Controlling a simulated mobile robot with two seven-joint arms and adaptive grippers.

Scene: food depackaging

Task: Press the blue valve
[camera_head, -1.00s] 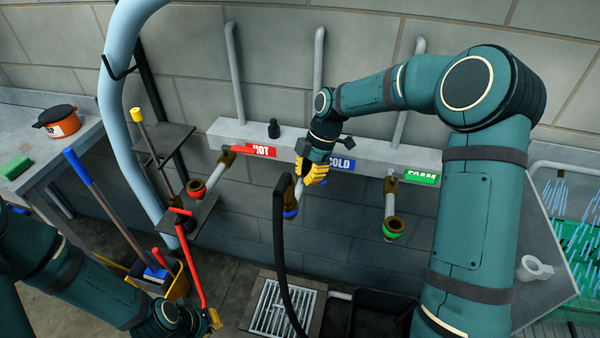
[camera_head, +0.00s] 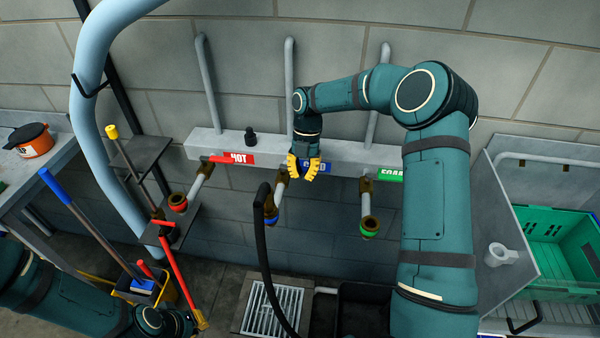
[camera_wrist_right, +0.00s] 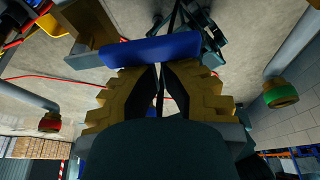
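The blue valve handle (camera_head: 320,166), a flat blue paddle marked COLD, sits on the middle brass fitting of the wall rail. The right gripper's yellow fingers partly cover it in the head view. My right gripper (camera_head: 302,174) points down in front of the handle. In the wrist view the blue handle (camera_wrist_right: 150,50) lies just beyond the fingertips of the right gripper (camera_wrist_right: 160,72), with a narrow gap between the fingers. Contact with the handle cannot be told.
A red HOT handle (camera_head: 238,158) is to the left and a green FOAM handle (camera_head: 391,174) to the right on the rail (camera_head: 345,150). A black hose (camera_head: 262,250) hangs below the cold outlet. A green crate (camera_head: 560,232) is at the right.

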